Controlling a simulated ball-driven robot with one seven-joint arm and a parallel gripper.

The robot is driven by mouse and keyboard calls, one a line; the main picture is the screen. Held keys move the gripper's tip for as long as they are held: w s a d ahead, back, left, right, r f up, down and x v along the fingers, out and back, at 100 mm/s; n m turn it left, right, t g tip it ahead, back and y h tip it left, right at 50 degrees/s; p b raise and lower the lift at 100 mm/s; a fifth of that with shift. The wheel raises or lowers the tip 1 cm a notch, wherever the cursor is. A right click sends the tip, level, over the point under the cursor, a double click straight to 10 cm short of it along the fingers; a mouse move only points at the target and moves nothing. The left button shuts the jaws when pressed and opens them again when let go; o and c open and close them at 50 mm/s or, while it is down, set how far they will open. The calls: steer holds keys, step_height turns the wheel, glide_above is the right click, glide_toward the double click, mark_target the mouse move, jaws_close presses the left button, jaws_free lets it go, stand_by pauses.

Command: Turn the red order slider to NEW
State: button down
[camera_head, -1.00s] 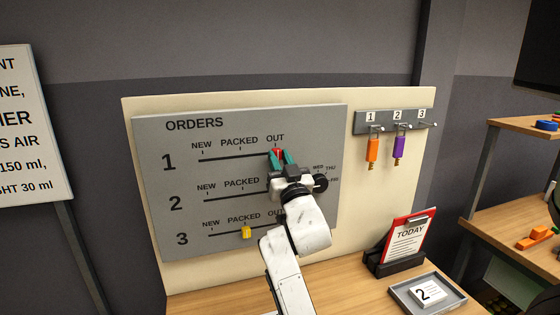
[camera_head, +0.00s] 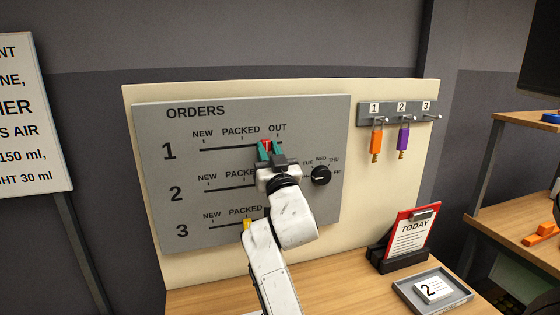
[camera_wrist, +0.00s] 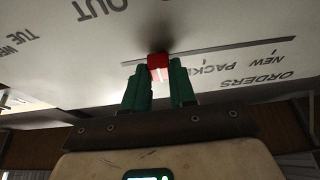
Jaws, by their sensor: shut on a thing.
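The red order slider (camera_head: 266,144) sits on the row 1 track of the grey ORDERS board (camera_head: 190,240), between PACKED and OUT and nearer OUT. My gripper (camera_head: 268,150) has its green fingers shut on the slider. The wrist view shows the red slider (camera_wrist: 157,63) between the two fingertips of my gripper (camera_wrist: 158,75), with the track line running to either side. The yellow slider (camera_head: 247,223) on row 3 shows near PACKED, partly behind my arm. Row 2's slider is hidden.
A black day dial (camera_head: 321,175) sits right of my gripper. Orange (camera_head: 376,140) and purple (camera_head: 403,138) tags hang on hooks. The red TODAY clipboard (camera_head: 408,236) and a grey tray (camera_head: 405,290) with a number 2 card stand on the wooden table.

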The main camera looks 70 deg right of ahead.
steer(key=w+a+b, duration=0.6)
steer(key=w, duration=0.1)
steer(key=w+a+b, duration=0.3)
steer(key=shift+w+f, duration=0.1)
steer(key=shift+w, duration=0.15)
steer(key=shift+w+a+b, duration=0.25)
steer(key=shift+w+b, duration=0.05)
steer(key=shift+b, duration=0.05)
steer(key=c, duration=0.9)
jaws_free()
